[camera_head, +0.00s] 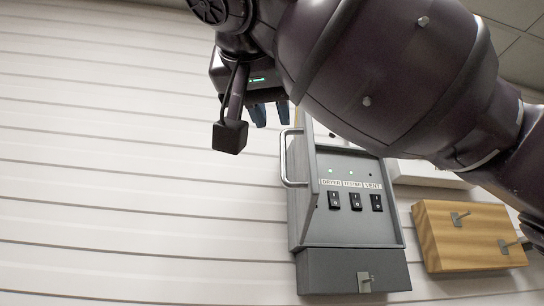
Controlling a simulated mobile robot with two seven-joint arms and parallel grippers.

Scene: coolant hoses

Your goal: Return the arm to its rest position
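My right arm crosses the upper right of the head view, its dark links covering much of the scene there. My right gripper (271,114) hangs below the wrist, left of the arm's large link. Its two bluish fingertips point down and stand apart, with nothing visible between them. It appears in front of the white wall, just above and left of the grey control box (296,215). My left gripper is not in view.
The control box has a handle (286,160) on its left, labelled switches (355,201) and a lower grey box (330,272). A wooden block (450,245) with metal pegs is at right. The slatted white wall (120,180) at left is clear.

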